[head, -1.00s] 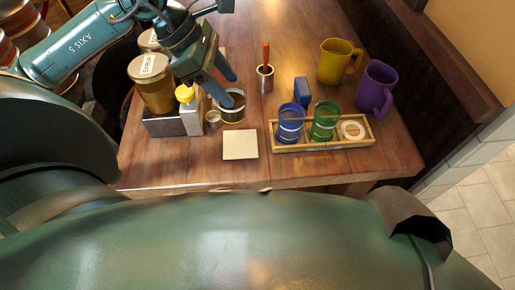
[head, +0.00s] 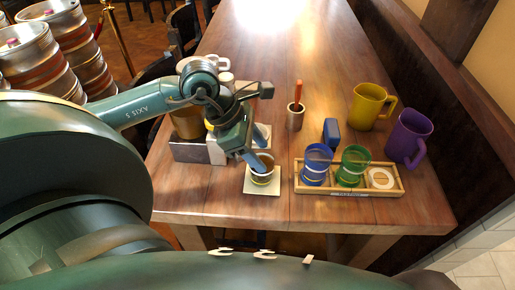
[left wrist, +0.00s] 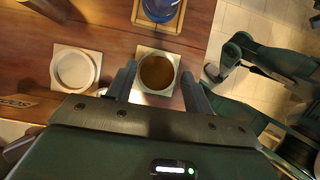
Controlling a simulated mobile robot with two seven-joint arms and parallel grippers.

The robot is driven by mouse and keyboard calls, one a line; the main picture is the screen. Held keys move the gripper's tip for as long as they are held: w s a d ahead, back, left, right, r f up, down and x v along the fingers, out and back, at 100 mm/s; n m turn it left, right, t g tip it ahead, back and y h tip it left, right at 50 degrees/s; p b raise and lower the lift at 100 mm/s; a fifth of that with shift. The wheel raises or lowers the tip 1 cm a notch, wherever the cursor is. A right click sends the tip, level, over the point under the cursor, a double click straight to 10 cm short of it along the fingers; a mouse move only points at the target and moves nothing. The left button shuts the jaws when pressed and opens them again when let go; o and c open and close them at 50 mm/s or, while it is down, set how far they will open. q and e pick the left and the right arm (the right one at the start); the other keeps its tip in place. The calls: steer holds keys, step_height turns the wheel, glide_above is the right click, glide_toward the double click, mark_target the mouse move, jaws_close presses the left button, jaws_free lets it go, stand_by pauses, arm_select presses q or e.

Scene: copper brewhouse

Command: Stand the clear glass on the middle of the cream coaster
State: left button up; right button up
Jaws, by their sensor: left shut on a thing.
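The clear glass (head: 262,172), with a yellowish band and brown showing inside, is upright over the cream coaster (head: 262,192). The left wrist view shows the glass (left wrist: 157,73) between the two fingers, with the coaster (left wrist: 146,49) around it, roughly centred. My left gripper (head: 254,160) is shut on the glass. I cannot tell whether its base touches the coaster. In the left wrist view a teal arm of mine shows at the right; its gripper (left wrist: 213,74) is too small to read.
A second pale square (left wrist: 75,70) with a white round lies beside the coaster, away from me. A wooden tray (head: 350,190) with blue and green glasses is close on the right. Yellow (head: 369,106) and purple (head: 408,138) mugs stand behind it. A metal box (head: 192,151) is left.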

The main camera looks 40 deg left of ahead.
arm_select(q)
steer(key=o, duration=1.6)
steer(key=v, duration=1.2)
steer(key=shift+s, duration=0.1)
